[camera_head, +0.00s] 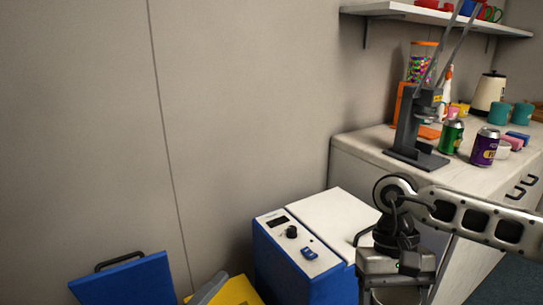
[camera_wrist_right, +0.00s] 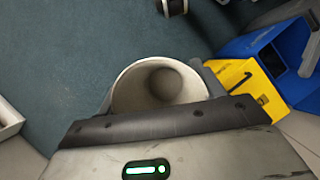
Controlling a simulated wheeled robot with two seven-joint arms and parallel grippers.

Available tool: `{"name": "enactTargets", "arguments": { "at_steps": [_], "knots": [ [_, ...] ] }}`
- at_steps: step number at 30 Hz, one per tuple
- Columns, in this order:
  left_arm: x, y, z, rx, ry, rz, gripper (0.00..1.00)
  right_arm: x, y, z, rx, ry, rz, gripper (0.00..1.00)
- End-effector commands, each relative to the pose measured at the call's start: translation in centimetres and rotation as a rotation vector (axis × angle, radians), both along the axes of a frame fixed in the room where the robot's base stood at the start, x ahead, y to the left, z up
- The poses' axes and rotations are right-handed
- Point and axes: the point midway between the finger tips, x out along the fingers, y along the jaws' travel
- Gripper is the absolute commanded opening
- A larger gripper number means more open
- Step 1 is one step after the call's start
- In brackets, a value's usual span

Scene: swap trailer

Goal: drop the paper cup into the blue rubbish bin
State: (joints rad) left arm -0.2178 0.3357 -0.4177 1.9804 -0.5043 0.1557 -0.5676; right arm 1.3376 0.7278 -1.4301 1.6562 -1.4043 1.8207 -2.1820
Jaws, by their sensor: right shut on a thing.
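A pale paper cup (camera_wrist_right: 158,88) shows in the right wrist view with its round opening towards the camera. My right gripper (camera_head: 396,278) hangs at the lower right of the head view, beside the white-topped machine. A blue bin (camera_wrist_right: 256,42) stands at the upper right of the wrist view, apart from the cup. Its blue lid (camera_head: 122,284) with a dark handle shows at the lower left of the head view. My left gripper is not in view.
A yellow bin (camera_head: 238,291) stands beside the blue one. A blue machine (camera_head: 283,272) with a white top, a display and a knob stands between the bins and my right gripper. A counter (camera_head: 365,147) with cans and a press is at right.

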Motion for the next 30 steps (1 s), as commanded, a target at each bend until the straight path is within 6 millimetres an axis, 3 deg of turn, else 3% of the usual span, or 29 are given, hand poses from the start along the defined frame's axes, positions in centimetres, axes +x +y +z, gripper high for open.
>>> {"name": "enactTargets", "arguments": {
  "at_steps": [1, 3, 6, 10, 15, 25, 30],
  "knots": [
    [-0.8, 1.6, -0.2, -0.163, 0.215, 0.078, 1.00, 0.0, 0.0, 2.3, 0.000, 0.000, 0.000, 0.47],
    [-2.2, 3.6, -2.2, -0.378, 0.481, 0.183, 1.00, 0.0, 0.0, 3.6, 0.000, 0.000, 0.000, 0.47],
    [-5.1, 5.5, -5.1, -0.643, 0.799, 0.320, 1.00, 0.0, 0.0, 5.1, 0.000, 0.000, 0.000, 0.47],
    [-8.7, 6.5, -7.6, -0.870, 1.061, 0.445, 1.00, 0.0, 0.0, 6.1, 0.000, 0.000, 0.000, 0.47],
    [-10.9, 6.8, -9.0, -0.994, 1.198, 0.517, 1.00, 0.0, 0.0, 6.5, 0.000, 0.000, 0.000, 0.47],
    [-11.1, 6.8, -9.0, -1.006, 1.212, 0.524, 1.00, 0.0, 0.0, 6.6, 0.000, -0.001, 0.000, 0.47],
    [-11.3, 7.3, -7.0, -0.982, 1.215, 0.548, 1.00, 0.1, 0.0, 10.6, 0.000, -0.003, 0.000, 0.47]
  ]
}}
